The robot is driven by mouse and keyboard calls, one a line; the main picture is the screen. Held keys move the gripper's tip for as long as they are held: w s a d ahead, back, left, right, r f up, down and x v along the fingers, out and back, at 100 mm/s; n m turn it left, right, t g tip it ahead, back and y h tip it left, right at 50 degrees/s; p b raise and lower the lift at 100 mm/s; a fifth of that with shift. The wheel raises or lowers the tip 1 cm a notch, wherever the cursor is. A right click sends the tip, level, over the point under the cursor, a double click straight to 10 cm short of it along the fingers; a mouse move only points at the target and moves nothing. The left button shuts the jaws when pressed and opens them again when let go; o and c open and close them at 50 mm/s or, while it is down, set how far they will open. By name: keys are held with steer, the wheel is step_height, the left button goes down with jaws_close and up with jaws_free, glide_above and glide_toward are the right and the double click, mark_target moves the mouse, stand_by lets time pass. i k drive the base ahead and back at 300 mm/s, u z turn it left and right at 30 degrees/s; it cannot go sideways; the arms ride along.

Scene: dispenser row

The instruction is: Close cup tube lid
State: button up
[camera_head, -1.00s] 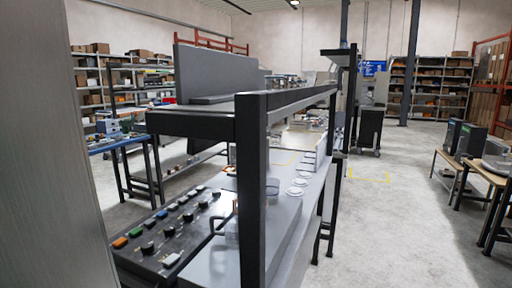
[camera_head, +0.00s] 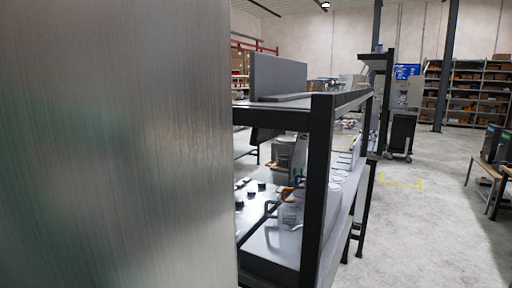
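My gripper is not in view. I cannot make out a cup tube or its lid for certain. A clear container (camera_head: 291,214) stands on the bench behind the near black post, beside a dark curved handle and an orange curved piece. A grey metal unit (camera_head: 288,152) rises behind it, partly hidden by the post. Several round pale discs or lids (camera_head: 338,178) lie farther along the bench, to the right of the post.
A large brushed-metal surface (camera_head: 115,150) stands very close and hides the left side. The bench's black post (camera_head: 318,190) and upper shelf (camera_head: 345,99) stand in front. Open concrete floor (camera_head: 425,225) lies to the right; a dark cart (camera_head: 402,133) is farther back.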

mark_target(300, 139)
steer(key=u, duration=0.2)
steer(key=k, duration=1.3)
steer(key=z, duration=0.55)
steer(key=i, duration=2.1)
steer(key=u, duration=0.75)
